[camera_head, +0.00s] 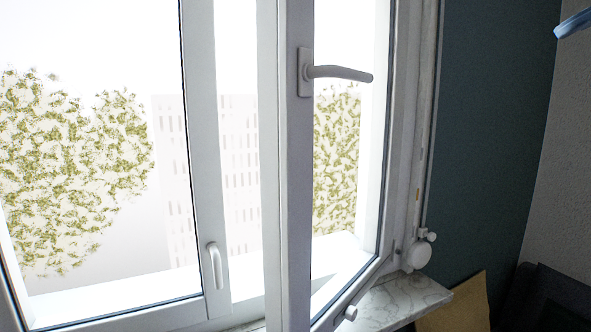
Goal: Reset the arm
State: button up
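My gripper and arm cannot be made out in the head view. A light blue piece (573,23) juts in at the top right corner; I cannot tell what it belongs to. The task names no other object.
A white window sash (300,200) stands open, its handle (340,73) level. Left of it, another sash has a small handle (215,266). Below lies a marble sill (400,300). A tan piece (458,305) and a dark object (560,295) stand at lower right by the teal wall (490,130).

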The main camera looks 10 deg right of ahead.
jog(key=w+a+r+m+t+y, duration=0.1)
jog(key=w+r+m+t, duration=0.4)
jog(key=w+t, duration=0.35)
jog(key=w+d+f+m+h, duration=0.5)
jog(key=f+m+h, duration=0.5)
jog(key=m, duration=0.5)
notch_tip(320, 180, down, 12)
jog(key=s+m+g+h, duration=0.2)
jog(key=s+m+g, duration=0.1)
jog(key=m+g, duration=0.2)
jog(key=s+a+f+g+y, duration=0.1)
jog(key=s+a+f+g, duration=0.2)
jog(key=f, duration=0.3)
jog(key=s+a+f+m+g+y, duration=0.1)
jog(key=s+a+f+g+y, duration=0.1)
jog(key=s+f+g, duration=0.2)
notch_tip(320, 180, down, 3)
jog(key=shift+s+a+r, duration=0.1)
jog(key=shift+s+a, duration=0.1)
jog(key=shift+a, duration=0.2)
jog(key=shift+o, duration=0.5)
